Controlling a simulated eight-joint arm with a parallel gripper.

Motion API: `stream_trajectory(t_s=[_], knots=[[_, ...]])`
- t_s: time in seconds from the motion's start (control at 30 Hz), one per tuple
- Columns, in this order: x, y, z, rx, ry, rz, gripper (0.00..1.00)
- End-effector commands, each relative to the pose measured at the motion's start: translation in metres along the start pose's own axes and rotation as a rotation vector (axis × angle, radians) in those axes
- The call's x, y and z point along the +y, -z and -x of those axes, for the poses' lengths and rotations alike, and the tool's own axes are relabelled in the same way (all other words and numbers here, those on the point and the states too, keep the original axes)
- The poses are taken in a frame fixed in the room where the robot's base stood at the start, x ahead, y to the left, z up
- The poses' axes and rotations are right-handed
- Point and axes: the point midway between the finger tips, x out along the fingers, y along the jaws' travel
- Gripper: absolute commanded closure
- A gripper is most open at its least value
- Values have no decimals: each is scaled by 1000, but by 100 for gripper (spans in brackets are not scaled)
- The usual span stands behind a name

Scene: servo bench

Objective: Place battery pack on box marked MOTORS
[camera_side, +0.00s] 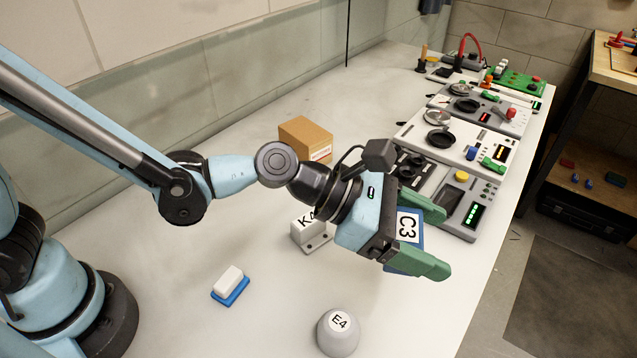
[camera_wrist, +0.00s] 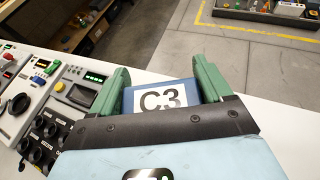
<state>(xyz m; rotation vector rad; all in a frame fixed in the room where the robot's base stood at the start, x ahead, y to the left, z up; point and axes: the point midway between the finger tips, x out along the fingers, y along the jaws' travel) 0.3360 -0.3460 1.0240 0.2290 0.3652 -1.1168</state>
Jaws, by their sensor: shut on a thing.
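My gripper (camera_side: 437,240), with green fingers, is shut on a blue block with a white C3 label (camera_side: 409,226). This block may be the battery pack; no other marking on it shows. In the wrist view the C3 block (camera_wrist: 160,100) sits between both fingers of my gripper (camera_wrist: 162,88). In the side view the upper arm-side part of the block is hidden by my gripper. The brown cardboard box marked MOTORS (camera_side: 304,136) stands on the bench behind and left of my gripper. Its top is bare.
A white block marked K4 (camera_side: 307,232) stands left of my gripper. A grey dome marked E4 (camera_side: 339,331) is in front. A white-and-blue eraser-like block (camera_side: 230,284) lies front left. Control panels (camera_side: 459,140) line the bench's right side. The bench around the box is mostly clear.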

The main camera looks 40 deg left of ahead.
Motion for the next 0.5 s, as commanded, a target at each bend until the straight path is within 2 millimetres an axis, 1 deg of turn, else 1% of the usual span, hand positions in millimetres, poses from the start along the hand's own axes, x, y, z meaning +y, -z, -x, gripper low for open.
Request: stream_trajectory(t_s=[0.03,0.07,0.1,0.17,0.2,0.27,0.3,0.4,0.5], knots=[[27,-2,10,2,-66,28,58],[42,-2,15,3,-102,45,58],[60,-3,22,4,-149,65,58],[87,-4,35,5,-218,96,58],[104,-4,45,5,-265,115,58],[130,-4,61,4,-334,145,58],[146,-4,72,3,-379,163,58],[180,-3,100,-2,-482,207,58],[207,-2,125,-7,-566,241,58]])
